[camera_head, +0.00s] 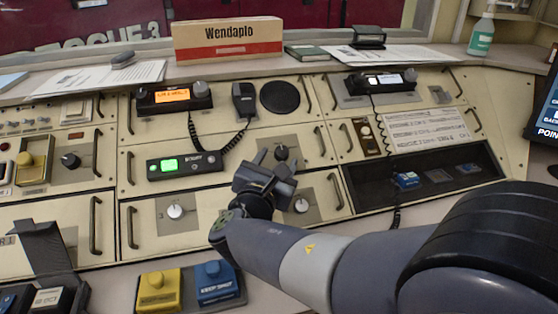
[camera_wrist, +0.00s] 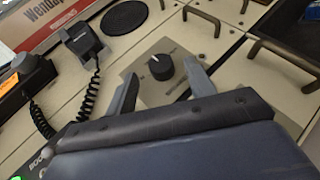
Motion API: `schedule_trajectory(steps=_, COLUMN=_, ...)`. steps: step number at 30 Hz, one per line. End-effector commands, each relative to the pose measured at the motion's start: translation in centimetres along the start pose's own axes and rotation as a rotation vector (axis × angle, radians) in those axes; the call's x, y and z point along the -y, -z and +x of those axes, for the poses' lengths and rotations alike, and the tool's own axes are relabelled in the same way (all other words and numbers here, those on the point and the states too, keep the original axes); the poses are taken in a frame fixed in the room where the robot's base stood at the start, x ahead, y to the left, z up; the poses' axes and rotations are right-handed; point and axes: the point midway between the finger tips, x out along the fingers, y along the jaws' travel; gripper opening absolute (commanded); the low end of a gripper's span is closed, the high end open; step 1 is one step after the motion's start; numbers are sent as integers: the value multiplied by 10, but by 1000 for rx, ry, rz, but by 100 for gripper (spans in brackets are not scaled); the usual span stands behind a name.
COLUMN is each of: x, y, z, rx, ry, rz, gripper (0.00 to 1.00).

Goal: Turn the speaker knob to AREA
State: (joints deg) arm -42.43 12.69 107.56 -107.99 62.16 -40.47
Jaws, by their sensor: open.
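A black knob (camera_head: 281,152) sits on a grey plate in the middle console panel, below a round black speaker grille (camera_head: 280,97). I take it as the speaker knob; its labels are too small to read. In the wrist view the knob (camera_wrist: 160,68) has a white pointer line on its face, aimed toward the upper left of the picture. My gripper (camera_head: 271,161) is open in front of the panel. In the wrist view its fingers (camera_wrist: 160,88) lie one on each side, just short of the knob, with no contact visible. My gripper partly hides the plate.
A hand microphone (camera_head: 244,98) with a coiled cord hangs left of the grille. A green-lit radio unit (camera_head: 184,164) is left of my gripper. White knobs (camera_head: 175,211) sit on the lower panels. Metal handles (camera_head: 327,142) project from the panels near the knob.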

Motion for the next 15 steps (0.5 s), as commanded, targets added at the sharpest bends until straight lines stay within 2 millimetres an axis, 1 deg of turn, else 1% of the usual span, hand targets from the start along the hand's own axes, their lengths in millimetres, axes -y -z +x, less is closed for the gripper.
schedule_trajectory(steps=1, x=1, y=1, z=7, rx=1, ry=3, rz=0, gripper=51)
schedule_trajectory(steps=3, x=1, y=1, z=13, rx=0, ry=2, rz=1, gripper=51)
schedule_trajectory(steps=6, x=0, y=0, z=18, rx=0, ry=1, rz=0, gripper=51)
schedule_trajectory(steps=15, x=0, y=0, z=20, rx=-1, ry=0, rz=0, gripper=51)
